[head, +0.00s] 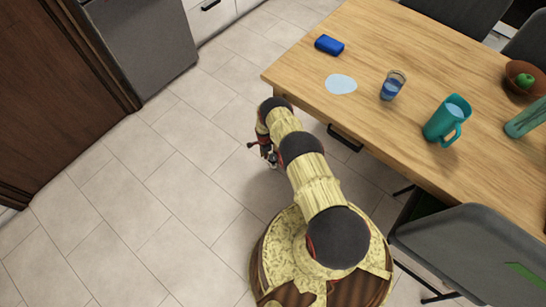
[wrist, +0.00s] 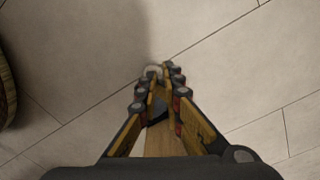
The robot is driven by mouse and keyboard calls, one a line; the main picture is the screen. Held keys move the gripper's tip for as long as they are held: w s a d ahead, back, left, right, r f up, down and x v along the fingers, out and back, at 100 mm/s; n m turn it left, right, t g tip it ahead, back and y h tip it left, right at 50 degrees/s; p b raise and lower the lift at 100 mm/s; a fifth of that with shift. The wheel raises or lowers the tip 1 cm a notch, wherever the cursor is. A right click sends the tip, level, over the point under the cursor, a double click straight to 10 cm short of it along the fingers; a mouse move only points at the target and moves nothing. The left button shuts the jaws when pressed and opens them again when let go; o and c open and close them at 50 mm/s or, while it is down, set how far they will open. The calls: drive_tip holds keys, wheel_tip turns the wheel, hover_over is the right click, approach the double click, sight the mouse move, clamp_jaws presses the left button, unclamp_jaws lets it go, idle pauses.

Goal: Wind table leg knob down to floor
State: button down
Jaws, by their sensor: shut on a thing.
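The wooden table (head: 300,75) stands at the upper right in the head view. Its near corner leg is hidden there behind my arm. My gripper (head: 268,158) is low beside that corner, close to the floor. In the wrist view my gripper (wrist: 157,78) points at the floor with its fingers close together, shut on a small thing. A small pale, rounded piece (wrist: 152,70) shows at the fingertips, which looks like the leg knob. A wooden strip (wrist: 162,142), apparently the leg, shows between the fingers. The gap between knob and floor cannot be made out.
On the table are a blue block (head: 329,45), a pale round patch (head: 341,84), a glass (head: 392,85), a teal jug (head: 446,121) and a brown bowl (head: 520,84). A grey chair (head: 480,245) stands at right. Tiled floor (head: 150,190) is clear at left.

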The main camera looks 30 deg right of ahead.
wheel_tip(320, 180, up, 6)
drive_tip(key=p, duration=0.3)
idle(0.3)
